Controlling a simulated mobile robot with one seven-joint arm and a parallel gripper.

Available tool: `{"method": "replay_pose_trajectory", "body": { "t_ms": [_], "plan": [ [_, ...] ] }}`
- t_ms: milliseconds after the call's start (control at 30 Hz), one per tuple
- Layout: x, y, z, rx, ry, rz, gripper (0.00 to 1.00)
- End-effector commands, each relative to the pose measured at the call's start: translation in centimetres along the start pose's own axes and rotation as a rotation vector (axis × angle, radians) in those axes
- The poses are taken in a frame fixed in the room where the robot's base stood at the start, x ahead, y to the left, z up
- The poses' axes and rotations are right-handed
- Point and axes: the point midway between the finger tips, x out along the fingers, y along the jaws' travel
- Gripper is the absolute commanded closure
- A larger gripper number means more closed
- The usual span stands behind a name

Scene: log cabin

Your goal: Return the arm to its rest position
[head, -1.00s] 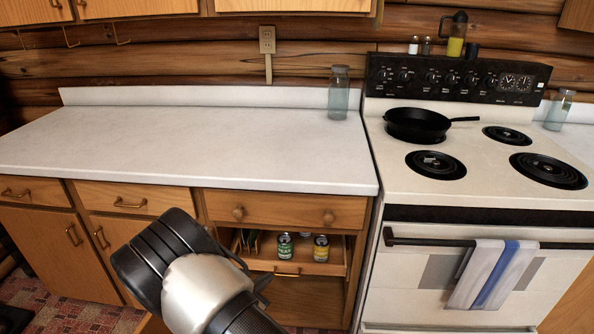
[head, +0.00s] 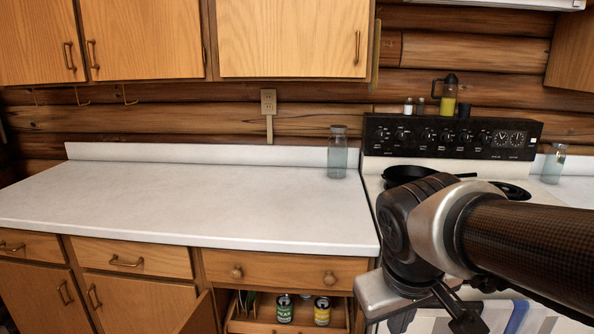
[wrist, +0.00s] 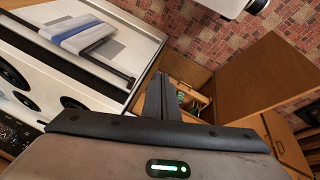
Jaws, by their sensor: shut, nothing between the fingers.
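My arm (head: 530,240) reaches in from the right edge of the head view, in front of the stove. Its wrist end bends down near the stove's front left corner. In the wrist view my gripper (wrist: 161,80) has its two dark fingers together, with nothing between them. It is in the air, apart from the cabinet and the stove front.
The stove (head: 370,168) bears a black pan (head: 400,172). A towel (wrist: 80,33) hangs on its oven handle. The white counter (head: 180,200) is mostly clear; a glass jar (head: 337,155) stands there.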

Motion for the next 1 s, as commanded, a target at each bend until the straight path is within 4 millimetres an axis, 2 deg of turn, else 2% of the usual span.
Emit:
{"method": "replay_pose_trajectory", "body": {
  "t_ms": [100,367,400,667,1000],
  "plan": [
    [-1.9,-0.4,1.6,0.110,0.058,-0.047,1.00],
    [-4.7,-1.8,3.8,0.285,0.167,-0.129,1.00],
    [-6.4,-1.4,3.0,0.276,0.158,-0.129,1.00],
    [-11.8,-0.1,1.2,0.272,0.155,-0.128,1.00],
    [-22.0,2.4,-2.1,0.271,0.155,-0.127,1.00]
  ]
}}
